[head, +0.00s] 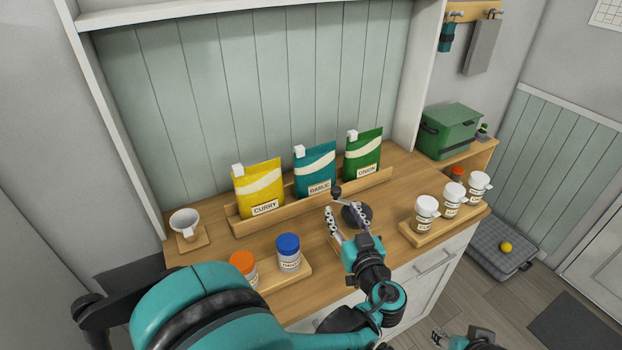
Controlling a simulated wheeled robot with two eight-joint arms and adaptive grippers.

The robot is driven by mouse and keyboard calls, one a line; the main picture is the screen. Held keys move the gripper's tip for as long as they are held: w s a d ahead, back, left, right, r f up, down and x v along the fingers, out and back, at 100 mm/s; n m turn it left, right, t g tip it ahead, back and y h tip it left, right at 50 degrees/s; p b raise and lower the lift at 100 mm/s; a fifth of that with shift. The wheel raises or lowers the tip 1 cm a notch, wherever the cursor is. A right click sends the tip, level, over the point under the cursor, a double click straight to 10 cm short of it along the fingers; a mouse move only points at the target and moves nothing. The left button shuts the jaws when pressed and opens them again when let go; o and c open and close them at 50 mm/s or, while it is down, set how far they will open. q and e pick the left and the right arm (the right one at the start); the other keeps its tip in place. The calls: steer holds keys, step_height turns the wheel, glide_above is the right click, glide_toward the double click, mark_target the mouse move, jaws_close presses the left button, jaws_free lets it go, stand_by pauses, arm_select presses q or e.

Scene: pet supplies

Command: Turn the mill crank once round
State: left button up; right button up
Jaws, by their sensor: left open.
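The mill (357,215) is a dark round body on the wooden counter, partly hidden behind my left gripper. A dark knob (337,191), seemingly the crank's handle, stands up just beyond the fingertips. My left gripper (347,210) is open, with one finger to the left of the mill and the other over it in the picture. Nothing shows held between the fingers, and I cannot tell whether they touch the mill. My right gripper (439,339) is low at the bottom edge, away from the counter; its jaws are too small to read.
Yellow (259,188), teal (315,171) and green (363,156) pouches stand in a wooden rack behind. Jars with orange (243,263) and blue (288,244) lids are at front left. White-lidded jars (426,207) stand on a right tray. A cup (185,221) is far left.

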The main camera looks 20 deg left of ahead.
mark_target(338, 196)
arm_select(q)
steer(key=shift+w+d+r, duration=0.2)
steer(key=shift+w+r, duration=0.05)
steer(key=shift+w+a, duration=0.15)
steer(key=shift+w, duration=0.05)
steer(key=b+x, duration=0.1)
steer(key=x, duration=0.5)
steer(key=shift+w+a+r, duration=0.1)
steer(key=shift+r, duration=0.05)
steer(key=shift+w+a+r+b, duration=0.1)
steer(key=shift+w+a+b, duration=0.2)
steer(key=shift+w, duration=0.15)
steer(key=shift+c, duration=0.2)
jaws_close()
